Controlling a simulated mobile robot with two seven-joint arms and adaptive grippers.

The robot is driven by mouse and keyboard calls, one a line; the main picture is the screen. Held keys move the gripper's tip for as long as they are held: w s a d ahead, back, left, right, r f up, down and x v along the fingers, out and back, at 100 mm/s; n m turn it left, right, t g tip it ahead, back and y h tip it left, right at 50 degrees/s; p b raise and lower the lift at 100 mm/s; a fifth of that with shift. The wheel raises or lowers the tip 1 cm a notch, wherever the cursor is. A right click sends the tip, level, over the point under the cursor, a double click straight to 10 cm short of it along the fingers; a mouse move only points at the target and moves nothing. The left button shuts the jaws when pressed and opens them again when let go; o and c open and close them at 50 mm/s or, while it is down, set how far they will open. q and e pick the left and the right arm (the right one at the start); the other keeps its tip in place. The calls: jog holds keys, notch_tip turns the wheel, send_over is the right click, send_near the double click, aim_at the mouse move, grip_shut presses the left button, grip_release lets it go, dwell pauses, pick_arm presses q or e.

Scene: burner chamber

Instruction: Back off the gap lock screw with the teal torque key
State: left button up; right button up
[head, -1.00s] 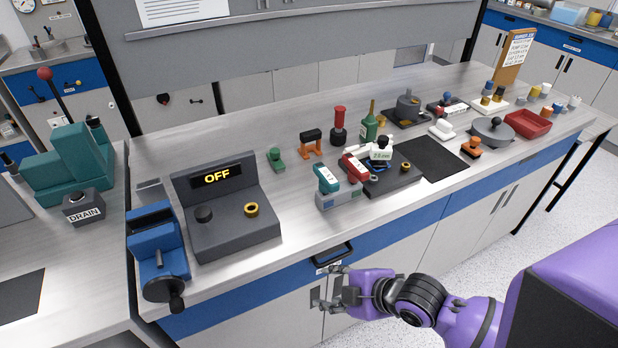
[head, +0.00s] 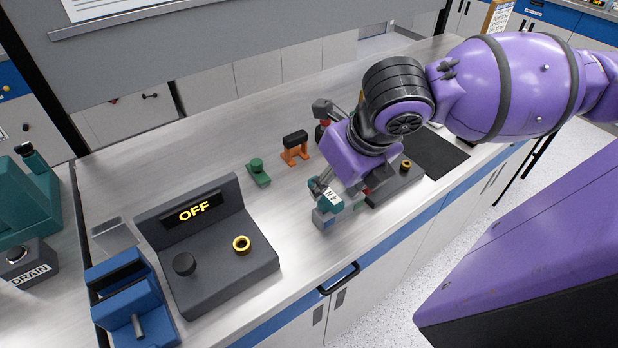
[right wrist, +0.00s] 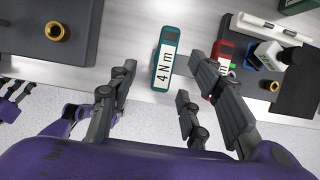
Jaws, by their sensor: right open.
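The teal torque key (head: 331,201), labelled 4 N m, stands in a grey holder (head: 323,218) near the front of the bench. It also shows in the right wrist view (right wrist: 165,58), between and beyond the finger ends. My right gripper (head: 322,150) is open and empty over the bench, close to the key. A red key (right wrist: 222,70) is just right of the teal one in the wrist view, partly behind a finger. A dark block with a brass ring (head: 405,165) is partly hidden by my right arm. I cannot make out which part is the gap lock screw.
The grey OFF box (head: 215,255) and a blue vise-like fixture (head: 132,305) stand to the left. A green item (head: 258,173) and an orange stand (head: 295,148) are behind the key. My arm hides much of the bench's right side. The bench between box and key is clear.

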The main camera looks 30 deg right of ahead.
aim_at(327, 192)
notch_tip(327, 192, down, 3)
jog(key=shift+w+f+b, duration=0.1)
jog(key=shift+w+b, duration=0.05)
jog(key=shift+b, duration=0.8)
jog(key=w+f, duration=0.2)
jog(key=f, duration=0.1)
jog(key=shift+w+d, duration=0.15)
jog(key=shift+d, duration=0.05)
jog(key=shift+w+f, duration=0.15)
jog(key=shift+f, duration=0.1)
pick_arm(q)
jog(key=s+f, duration=0.1)
jog(key=s+a+f, duration=0.1)
jog(key=s+f, duration=0.1)
jog(key=shift+s+a, duration=0.1)
jog(key=shift+a, duration=0.1)
jog(key=shift+s+f+g+y, duration=0.3)
jog(key=shift+s+f, duration=0.05)
jog(key=shift+s, duration=0.15)
pick_arm(e)
jog(key=shift+r, duration=0.1)
grip_shut()
